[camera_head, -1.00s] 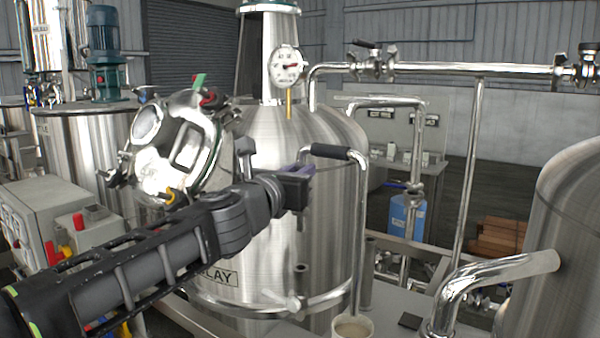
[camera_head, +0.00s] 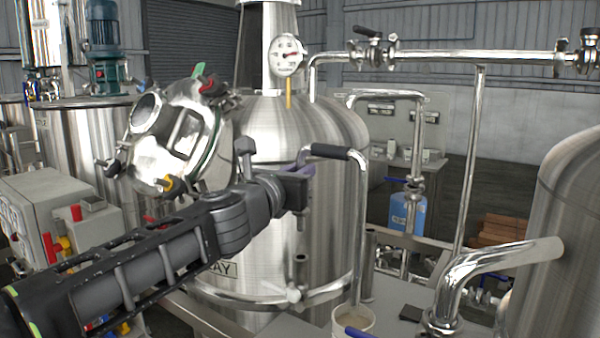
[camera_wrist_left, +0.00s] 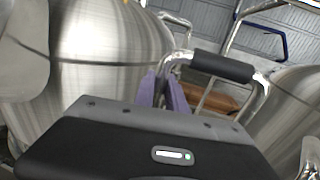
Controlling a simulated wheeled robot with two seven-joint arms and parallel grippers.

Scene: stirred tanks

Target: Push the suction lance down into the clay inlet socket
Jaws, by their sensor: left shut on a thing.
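The suction lance (camera_head: 359,200) is a bent steel pipe with a black grip sleeve (camera_head: 326,151) on top; the sleeve also shows in the wrist view (camera_wrist_left: 222,66). Its long leg drops towards a pale bucket (camera_head: 341,316). My left gripper (camera_head: 303,172) is shut on the lance's left end; its purple fingers show in the wrist view (camera_wrist_left: 166,92). A short leg (camera_head: 302,220) hangs below the fingers. What looks like the clay inlet socket (camera_head: 301,262), a dark-topped upright pipe, stands under it, with a visible gap. My right gripper is not in view.
The steel clay tank (camera_head: 265,135) stands close behind my left arm. A dial gauge (camera_head: 287,56) and an overhead pipe (camera_head: 470,57) are above. A grey upright tube (camera_head: 368,268) stands beside the lance. Another steel tank (camera_head: 572,220) is at right.

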